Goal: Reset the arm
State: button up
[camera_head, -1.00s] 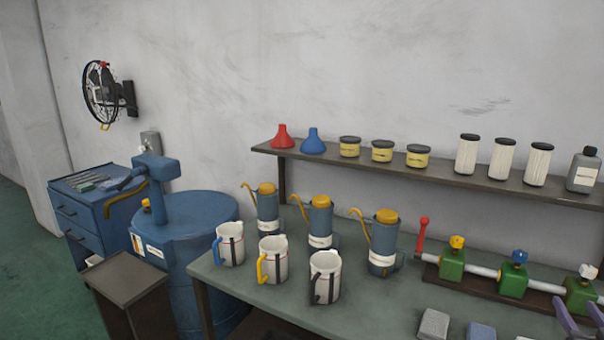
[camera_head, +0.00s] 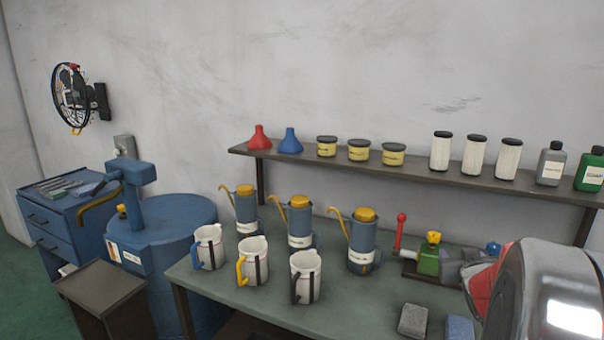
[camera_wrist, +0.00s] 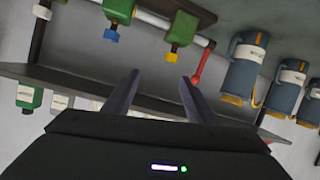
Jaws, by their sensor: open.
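My gripper (camera_wrist: 158,88) shows in the wrist view with its two dark fingers apart and nothing between them. The wrist picture is upside down. The fingers point toward the pipe with green valves (camera_wrist: 180,32) and the red lever (camera_wrist: 201,66), and I see no contact. In the head view my arm fills the lower right corner and covers much of the valve row; one green valve (camera_head: 428,262) with a yellow knob and the red lever (camera_head: 400,230) stay visible. A grey part beside the valve may be my gripper.
The workbench (camera_head: 225,285) holds three blue oil cans (camera_head: 300,228) and three white jugs (camera_head: 253,263). A wall shelf (camera_head: 300,166) carries funnels, yellow tins, white filters and bottles. A blue drum (camera_head: 160,235) and drawer cabinet (camera_head: 50,230) stand left. Grey blocks (camera_head: 413,320) lie near my arm.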

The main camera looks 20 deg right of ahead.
jog(key=a+r+n+g+y, duration=0.15)
jog(key=a+y, duration=0.25)
jog(key=a, duration=2.1)
jog(key=s+a+f+n+g+y, duration=0.1)
jog(key=s+a+n+g+y, duration=0.1)
jog(key=s+a, duration=0.5)
jog(key=s+a+f+n+g+y, duration=0.1)
jog(key=s+a+f+n+y, duration=0.1)
jog(key=s+a, duration=0.5)
jog(key=a, duration=0.6)
jog(key=shift+s+f+g+y, duration=0.2)
jog(key=shift+s+g+y, duration=0.15)
jog(key=shift+y, duration=0.05)
